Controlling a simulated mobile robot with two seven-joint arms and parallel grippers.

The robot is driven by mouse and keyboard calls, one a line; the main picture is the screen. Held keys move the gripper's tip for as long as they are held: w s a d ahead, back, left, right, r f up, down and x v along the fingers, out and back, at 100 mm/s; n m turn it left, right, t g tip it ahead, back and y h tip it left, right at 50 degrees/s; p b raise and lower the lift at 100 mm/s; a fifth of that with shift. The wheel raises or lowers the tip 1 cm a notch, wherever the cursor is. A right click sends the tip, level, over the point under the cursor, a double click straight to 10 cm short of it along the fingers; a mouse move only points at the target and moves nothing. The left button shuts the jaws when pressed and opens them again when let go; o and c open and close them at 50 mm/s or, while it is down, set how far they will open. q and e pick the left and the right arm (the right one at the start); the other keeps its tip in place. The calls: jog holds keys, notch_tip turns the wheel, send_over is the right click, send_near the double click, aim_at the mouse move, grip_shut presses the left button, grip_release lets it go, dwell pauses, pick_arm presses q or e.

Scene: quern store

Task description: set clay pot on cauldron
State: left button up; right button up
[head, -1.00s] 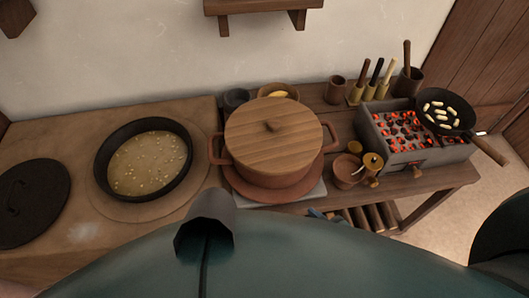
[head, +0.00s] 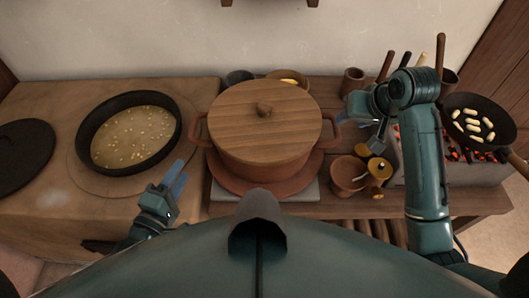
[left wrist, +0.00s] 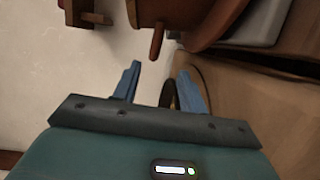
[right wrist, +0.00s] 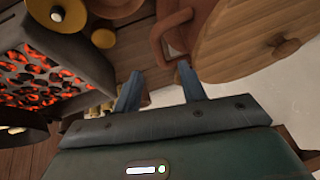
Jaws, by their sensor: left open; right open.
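The clay pot (head: 262,165), reddish with a wooden lid (head: 265,118) and two side handles, stands upright on a terracotta disc over a pale slab. The cauldron (head: 82,140), a dark round vessel of pale broth with floating bits, sits in the stove top to its left. My left gripper (head: 178,180) is open and empty, left of the pot and apart from it; a pot handle (left wrist: 157,42) shows ahead in the left wrist view. My right gripper (head: 350,115) is open beside the right handle (head: 330,127); the right wrist view shows that handle (right wrist: 165,38) just beyond its fingertips.
Small clay bowl (head: 347,175) and a brass-coloured jar (head: 379,170) stand right of the pot, near my right arm. A brazier with coals and a frying pan (head: 478,120) are at far right. A dark round lid (head: 25,155) lies left of the cauldron. Cups stand behind.

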aim_at(190, 134)
pick_arm(q)
jog(key=a+n, duration=0.1)
jog(key=w+n+t, duration=0.1)
jog(key=n, duration=0.1)
jog(key=shift+w+a+b, duration=0.15)
jog(key=shift+a+b, duration=0.15)
jog(key=shift+a, duration=0.1)
pick_arm(e)
jog(key=r, duration=0.3)
jog(key=shift+w+d+r+g, duration=0.1)
jog(key=shift+d+r+g, duration=0.05)
jog(key=shift+d+g, duration=0.25)
pick_arm(q)
jog(key=shift+w, duration=0.1)
jog(key=x, duration=1.3)
pick_arm(e)
jog(key=x, duration=1.3)
pick_arm(q)
grip_shut()
pick_arm(e)
grip_shut()
pick_arm(q)
jog(key=shift+w+r, duration=0.1)
jog(key=shift+r, duration=0.2)
pick_arm(e)
jog(key=shift+w+r, duration=0.15)
jog(key=shift+r, duration=0.05)
